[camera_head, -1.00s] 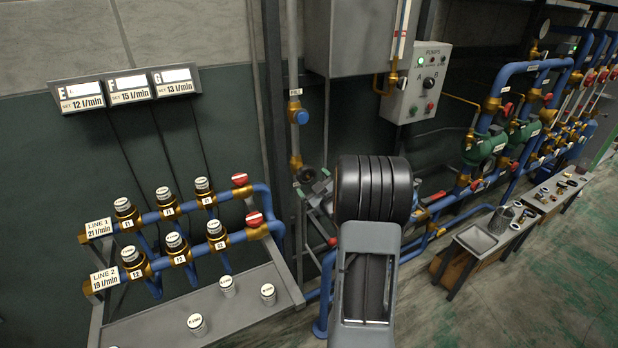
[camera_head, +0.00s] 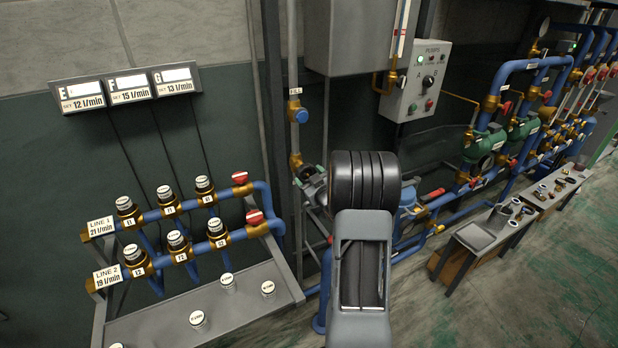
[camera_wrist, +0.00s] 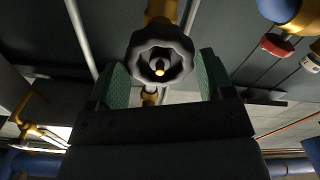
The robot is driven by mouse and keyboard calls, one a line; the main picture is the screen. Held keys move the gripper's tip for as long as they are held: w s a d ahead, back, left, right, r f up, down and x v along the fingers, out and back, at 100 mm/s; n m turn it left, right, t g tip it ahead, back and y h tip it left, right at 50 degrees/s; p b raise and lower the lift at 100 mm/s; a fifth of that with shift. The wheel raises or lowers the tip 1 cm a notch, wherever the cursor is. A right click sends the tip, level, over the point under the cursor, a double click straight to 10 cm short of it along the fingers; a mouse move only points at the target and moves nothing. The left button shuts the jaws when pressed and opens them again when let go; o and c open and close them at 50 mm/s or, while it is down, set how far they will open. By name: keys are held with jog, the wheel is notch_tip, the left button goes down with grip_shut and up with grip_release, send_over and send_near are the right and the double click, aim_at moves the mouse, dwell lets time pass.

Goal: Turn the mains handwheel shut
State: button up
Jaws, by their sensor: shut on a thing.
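The mains handwheel (camera_wrist: 140,52) is a dark, lobed wheel with a brass-coloured centre. The wheel is on a brass fitting (camera_wrist: 160,10) on the pipe. In the head view my gripper (camera_head: 313,182) is at the vertical pipe left of my arm, below the blue-capped fitting marked FILL (camera_head: 301,116). The wheel is mostly hidden there, and how far it is turned cannot be told.
The two-line valve rack (camera_head: 180,210) with red-capped ends stands close on the left. The pump control box (camera_head: 415,85) is on the wall behind. Blue pipes and green pumps (camera_head: 485,145) run to the right, with low benches (camera_head: 478,238) in front. Open floor lies at lower right.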

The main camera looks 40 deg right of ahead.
jog(key=shift+m, duration=1.3)
jog(key=shift+m+p, duration=0.35)
jog(key=shift+m, duration=0.25)
jog(key=m, duration=0.3)
jog(key=shift+p, duration=0.35)
jog(key=shift+m, duration=0.4)
jog(key=shift+r+m+p, duration=0.1)
jog(key=shift+m+p, duration=0.2)
jog(key=shift+m, duration=0.2)
jog(key=m, duration=0.3)
jog(key=shift+p, duration=0.35)
